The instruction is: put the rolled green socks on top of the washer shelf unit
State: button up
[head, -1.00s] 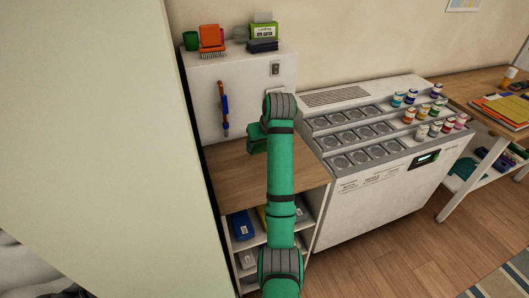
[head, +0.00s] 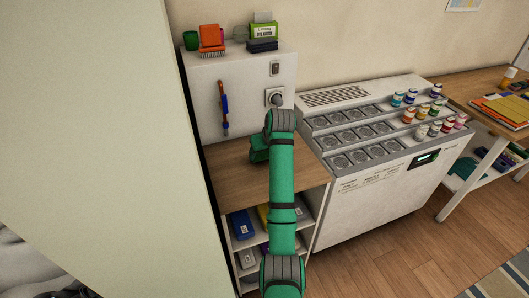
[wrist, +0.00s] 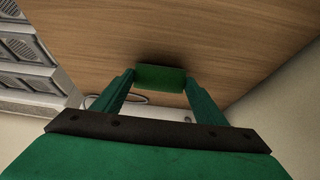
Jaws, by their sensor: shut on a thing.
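My gripper (wrist: 161,88) is shut on the rolled green socks (wrist: 160,77), a small dark green bundle between the fingertips in the wrist view. The bundle is just above or on a brown wooden surface, with a dark shadow close by; I cannot tell if it touches. In the head view my gripper (head: 259,149) is over the wooden top (head: 236,178) of a white shelf unit (head: 228,225). The socks cannot be told apart from the green gripper there.
A white slotted machine (head: 370,205) with several jars adjoins on the right. A pale wall (head: 90,130) is close on the left.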

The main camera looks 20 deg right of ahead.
jog(key=o, duration=1)
jog(key=shift+w, duration=0.1)
jog(key=shift+w, duration=0.1)
jog(key=shift+d+r, duration=0.1)
jog(key=shift+r, duration=0.2)
jog(key=v, duration=1.1)
jog(key=shift+s+r, duration=0.25)
jog(key=shift+s, duration=0.15)
jog(key=shift+w, duration=0.25)
